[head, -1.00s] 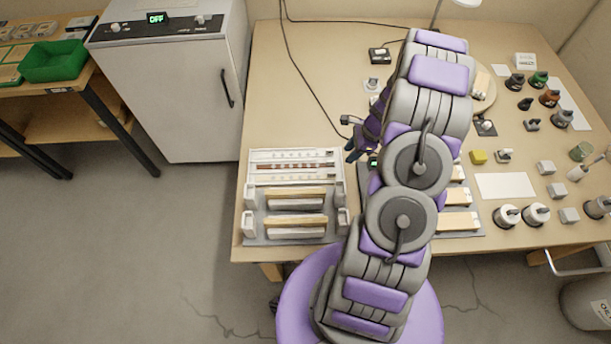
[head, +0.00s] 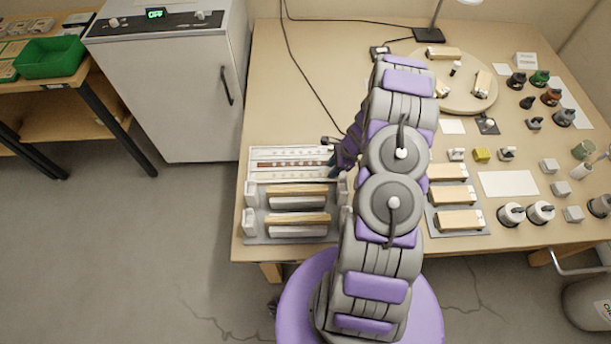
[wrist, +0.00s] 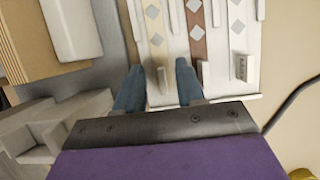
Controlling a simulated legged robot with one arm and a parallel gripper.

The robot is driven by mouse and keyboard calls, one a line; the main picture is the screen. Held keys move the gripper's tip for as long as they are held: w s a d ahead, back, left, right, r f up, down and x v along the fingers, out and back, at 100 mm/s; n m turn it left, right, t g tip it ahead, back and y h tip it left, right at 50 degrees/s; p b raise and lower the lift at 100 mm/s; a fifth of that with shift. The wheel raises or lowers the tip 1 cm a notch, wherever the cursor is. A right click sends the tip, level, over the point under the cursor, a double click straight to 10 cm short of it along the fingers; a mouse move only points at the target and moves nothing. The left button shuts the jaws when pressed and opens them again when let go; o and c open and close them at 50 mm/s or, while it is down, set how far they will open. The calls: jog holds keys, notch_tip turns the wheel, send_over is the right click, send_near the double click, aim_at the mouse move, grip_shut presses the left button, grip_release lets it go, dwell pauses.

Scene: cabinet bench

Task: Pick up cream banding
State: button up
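A white rack (head: 250,166) on the bench holds a brown diamond-patterned banding strip (head: 290,164) between two pale ones. My gripper (wrist: 159,75) is open, fingers apart with nothing clamped, over the rack's right end. It is partly hidden by my arm in the head view.
Wood-topped blocks (head: 297,190) lie in front of the strips. A tan block (head: 455,220) sits on a grey mat to the right. A black cable (head: 312,108) runs behind the rack. Bottles and small blocks crowd the bench's right side; its back left is clear.

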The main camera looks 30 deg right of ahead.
jog(key=shift+w+a+f, duration=0.1)
jog(key=shift+f, duration=0.85)
jog(key=shift+d, duration=0.25)
jog(key=shift+a, duration=0.2)
grip_shut()
jog(key=shift+d+r, duration=0.1)
